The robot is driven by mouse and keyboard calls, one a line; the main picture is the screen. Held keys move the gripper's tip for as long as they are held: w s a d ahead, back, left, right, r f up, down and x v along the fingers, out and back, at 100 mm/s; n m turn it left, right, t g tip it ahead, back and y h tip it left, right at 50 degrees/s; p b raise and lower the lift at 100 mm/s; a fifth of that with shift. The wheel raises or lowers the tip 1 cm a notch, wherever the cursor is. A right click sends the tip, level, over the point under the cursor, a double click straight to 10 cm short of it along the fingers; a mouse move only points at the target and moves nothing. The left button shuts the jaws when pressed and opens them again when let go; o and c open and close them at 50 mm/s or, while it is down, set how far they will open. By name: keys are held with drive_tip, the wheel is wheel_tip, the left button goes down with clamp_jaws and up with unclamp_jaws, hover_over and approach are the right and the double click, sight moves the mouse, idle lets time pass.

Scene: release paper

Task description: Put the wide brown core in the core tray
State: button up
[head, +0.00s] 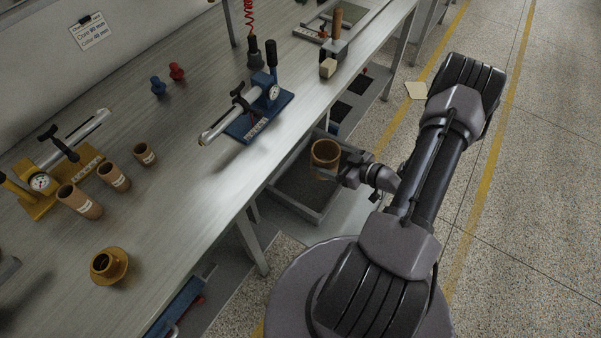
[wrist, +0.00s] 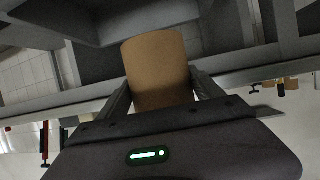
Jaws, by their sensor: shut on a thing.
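The wide brown core (head: 325,152) is in my gripper (head: 338,160), off the front edge of the bench. In the wrist view the core (wrist: 157,62) stands between the two fingers (wrist: 158,98), which touch its sides. My gripper is shut on it. A grey open-topped tray (head: 290,196) lies below the bench edge, under and to the left of the core; I take it for the core tray. In the head view the core is over the tray's far part. I cannot tell the height between them. My gripper hides part of the tray's right side.
Several smaller brown cores (head: 114,176) and a flanged brass-coloured part (head: 109,266) are on the bench (head: 190,190). A yellow gauge fixture (head: 45,185) and a blue one (head: 262,112) stand there too. Dark bins (head: 340,110) sit under the bench.

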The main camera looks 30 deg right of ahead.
wheel_tip(320, 180, down, 14)
drive_tip(key=b, duration=0.6)
drive_tip(key=b+x, duration=0.1)
drive_tip(key=x, duration=0.1)
drive_tip(key=r+b+x, duration=0.1)
drive_tip(key=x, duration=0.2)
drive_tip(key=b+x, duration=0.1)
drive_tip(key=x, duration=0.2)
drive_tip(key=shift+w+a+r, duration=0.2)
drive_tip(key=shift+w+r, duration=0.15)
drive_tip(key=shift+w, duration=0.1)
drive_tip(key=shift+s+d+r, duration=0.1)
drive_tip(key=shift+r, duration=0.05)
drive_tip(key=shift+f+b, duration=0.4)
drive_tip(key=shift+f, duration=0.2)
drive_tip(key=shift+s, duration=0.1)
drive_tip(key=o, duration=1.5)
drive_tip(key=shift+f, duration=0.1)
drive_tip(key=shift+c, duration=0.2)
